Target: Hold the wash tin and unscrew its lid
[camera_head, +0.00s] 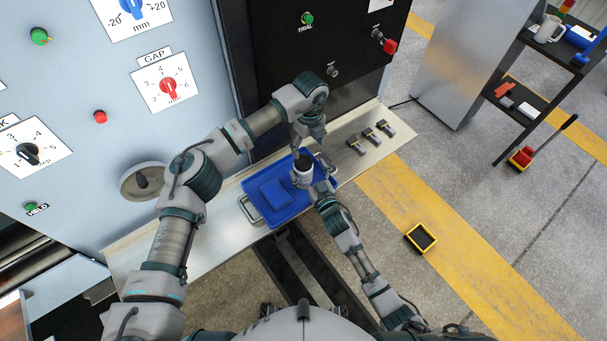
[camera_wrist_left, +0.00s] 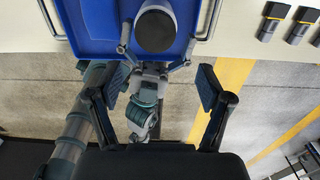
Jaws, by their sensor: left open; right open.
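The wash tin (camera_head: 302,178) is pale with a dark round lid (camera_head: 303,163). It stands upright at the right part of the blue tray; the lid also shows from above in the left wrist view (camera_wrist_left: 155,32). My right gripper (camera_head: 308,182) reaches in from the front, its open fingers on either side of the tin. Whether they touch it I cannot tell. My left gripper (camera_wrist_left: 160,100) is open and empty, pointing down. In its wrist view the lid lies beyond its fingers, not between them.
The blue tray (camera_head: 250,185) with metal handles holds a blue folded cloth-like block (camera_head: 275,193). It sits on a metal shelf (camera_head: 345,168) before the machine. Several small black-and-yellow pieces (camera_head: 370,138) lie right of it. A handwheel (camera_head: 143,182) sticks out at left.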

